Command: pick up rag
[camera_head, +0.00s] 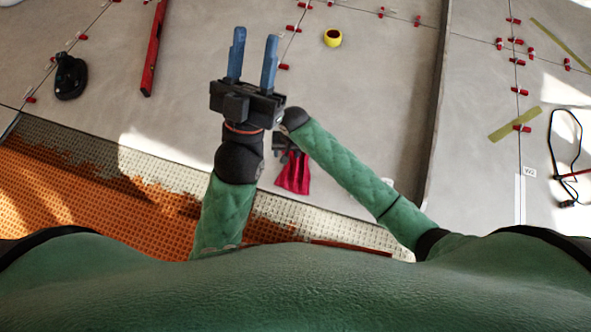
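A crimson rag (293,175) shows between my two arms, just below my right wrist. Its top is narrow and bunched, and it fans out towards the bottom of the picture. My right gripper (288,149) is mostly hidden under its wrist and behind the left arm. Dark parts of it meet the rag's top edge in the picture, but I cannot tell whether it grips the rag. My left gripper (253,58) is above the grey tiles, with its two blue fingers apart and nothing between them. It is away from the rag.
Grey tiles (375,95) with several red levelling clips cover most of the floor. A red level (153,48), a black tool (70,76) and a yellow tape roll (332,38) lie on them. Orange matting (70,190) is at lower left. A black cable (566,150) lies at right.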

